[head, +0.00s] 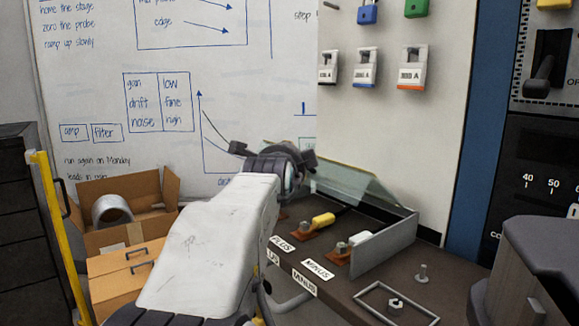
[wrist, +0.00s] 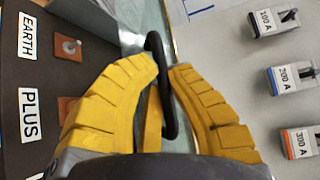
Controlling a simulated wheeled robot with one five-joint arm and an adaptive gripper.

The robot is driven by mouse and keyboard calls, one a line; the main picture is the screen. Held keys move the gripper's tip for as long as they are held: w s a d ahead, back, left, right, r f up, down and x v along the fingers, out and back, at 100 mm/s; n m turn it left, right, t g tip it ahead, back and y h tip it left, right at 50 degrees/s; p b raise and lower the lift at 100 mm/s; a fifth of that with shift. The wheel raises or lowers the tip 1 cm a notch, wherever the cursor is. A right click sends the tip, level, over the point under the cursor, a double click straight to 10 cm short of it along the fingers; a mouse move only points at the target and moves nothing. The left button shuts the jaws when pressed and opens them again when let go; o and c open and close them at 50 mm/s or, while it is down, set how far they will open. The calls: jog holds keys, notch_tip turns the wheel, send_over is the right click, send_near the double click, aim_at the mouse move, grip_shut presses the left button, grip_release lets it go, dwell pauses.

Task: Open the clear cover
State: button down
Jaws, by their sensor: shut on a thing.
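The clear cover (head: 362,188) is a greenish see-through panel at the back of the terminal box, right of my arm in the head view. It stands tilted up, with the terminals in view in front of it. In the wrist view, its pane (wrist: 146,18) runs behind the black handle (wrist: 155,44). My gripper (wrist: 165,75) is shut on this handle, its yellow fingers on either side of the black loop. In the head view my gripper is mostly hidden behind my wrist, and the handle cannot be made out.
The terminal box has a grey side wall (head: 388,243) and PLUS and MINUS labels. A yellow-sleeved lead (head: 322,220) lies at one terminal. An open cardboard box (head: 150,190) stands left of my arm.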

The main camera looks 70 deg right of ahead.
jog(key=shift+s+d+r, duration=0.15)
jog(key=shift+r, duration=0.2)
jog(key=c, duration=1.4)
grip_release()
jog(key=v, duration=1.2)
jog(key=shift+r, duration=0.1)
